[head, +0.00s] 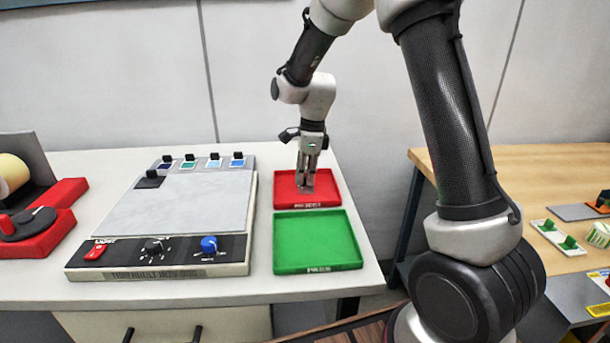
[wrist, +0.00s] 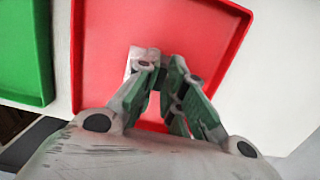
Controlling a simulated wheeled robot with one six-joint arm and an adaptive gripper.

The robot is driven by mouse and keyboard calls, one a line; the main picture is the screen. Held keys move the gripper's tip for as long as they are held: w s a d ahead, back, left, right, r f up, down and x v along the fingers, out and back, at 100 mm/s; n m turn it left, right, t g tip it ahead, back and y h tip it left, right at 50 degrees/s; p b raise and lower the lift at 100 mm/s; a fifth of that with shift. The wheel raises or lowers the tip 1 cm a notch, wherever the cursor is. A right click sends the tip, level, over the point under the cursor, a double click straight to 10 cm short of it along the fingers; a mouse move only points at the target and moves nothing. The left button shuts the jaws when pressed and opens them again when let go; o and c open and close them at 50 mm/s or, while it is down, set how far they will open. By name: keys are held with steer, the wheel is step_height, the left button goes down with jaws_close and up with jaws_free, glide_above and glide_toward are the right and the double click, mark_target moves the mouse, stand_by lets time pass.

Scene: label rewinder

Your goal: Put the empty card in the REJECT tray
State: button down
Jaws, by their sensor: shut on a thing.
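The red REJECT tray (head: 325,202) lies at the back right of the white table. My gripper (head: 305,187) points down over it, with its fingertips low, close to the tray floor. In the wrist view the red tray (wrist: 105,25) fills the middle, and my gripper (wrist: 163,80) is shut on a small pale piece, which looks like the card (wrist: 137,58). Only an edge of the card shows beside the fingers; the rest is hidden. I cannot tell whether it touches the tray floor.
The green tray (head: 317,240) sits directly in front of the red one. A grey light panel (head: 180,203) with knobs and several small coloured cards along its back stands to the left. A red rewinder (head: 40,230) is at far left. A wooden table (head: 535,175) is at right.

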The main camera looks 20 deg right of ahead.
steer(key=c, duration=1.5)
jaws_free()
step_height(320, 180, up, 12)
steer(key=d, duration=0.1)
steer(key=s+d+r+n+t, duration=0.1)
steer(key=s+d+r+n, duration=0.3)
steer(key=s, duration=0.2)
steer(key=s+d+r+n+t, duration=0.1)
steer(key=s+d+r+n, duration=0.25)
steer(key=s, duration=0.35)
steer(key=s+d+f+n+t, duration=0.1)
steer(key=s+d+n, duration=0.2)
steer(key=s+n, duration=0.3)
steer(key=s+d+f+n+t+h, duration=0.1)
steer(key=s+d+n, duration=0.2)
steer(key=s+n, duration=0.3)
steer(key=s, duration=0.5)
steer(key=shift+n, duration=0.35)
